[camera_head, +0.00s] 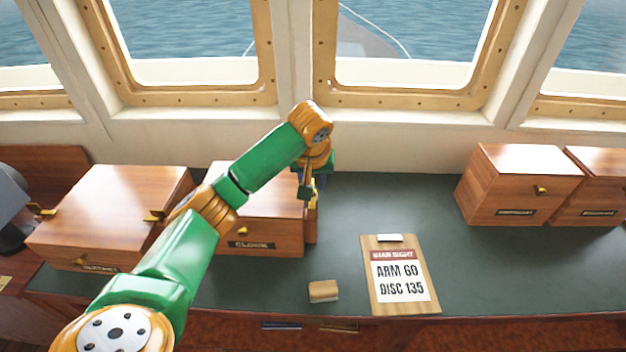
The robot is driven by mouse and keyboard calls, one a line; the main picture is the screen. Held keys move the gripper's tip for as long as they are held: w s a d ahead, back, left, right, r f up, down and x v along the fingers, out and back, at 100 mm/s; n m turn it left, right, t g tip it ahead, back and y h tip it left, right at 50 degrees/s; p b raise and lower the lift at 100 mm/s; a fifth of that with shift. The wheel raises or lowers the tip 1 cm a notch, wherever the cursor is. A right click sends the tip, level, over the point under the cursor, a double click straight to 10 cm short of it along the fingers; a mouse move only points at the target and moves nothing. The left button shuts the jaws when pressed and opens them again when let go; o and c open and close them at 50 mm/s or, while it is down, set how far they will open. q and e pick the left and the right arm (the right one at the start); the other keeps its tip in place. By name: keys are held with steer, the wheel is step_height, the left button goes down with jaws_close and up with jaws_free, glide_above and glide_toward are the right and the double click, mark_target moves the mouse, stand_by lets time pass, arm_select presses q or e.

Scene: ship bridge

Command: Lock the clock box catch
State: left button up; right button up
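The wooden clock box (272,242) stands on the dark green desk top (375,200), left of the middle. Its front carries a plate reading CLOCK and a small brass fitting (241,230). My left arm crosses over the box from the lower left and hides much of its lid and left side. My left gripper (308,194) points down at the box's right side, beside a brass part (313,190) there. The gripper is small and partly hidden, so I cannot tell whether its fingers are open, or whether they touch the brass part. My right gripper is not in view.
A larger wooden box (105,210) with brass fittings stands at left. Two wooden boxes (520,185) (598,190) stand at right. A clipboard reading ARM 60, DISC 135 (400,275) and a small tan block (323,291) lie near the front edge. The desk between the clock box and right boxes is clear.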

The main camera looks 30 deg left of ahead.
arm_select(q)
steer(key=shift+w+f, duration=0.15)
steer(key=shift+w, duration=0.15)
steer(key=shift+c, duration=0.9)
steer(key=c, duration=0.3)
steer(key=shift+s, duration=0.25)
jaws_close()
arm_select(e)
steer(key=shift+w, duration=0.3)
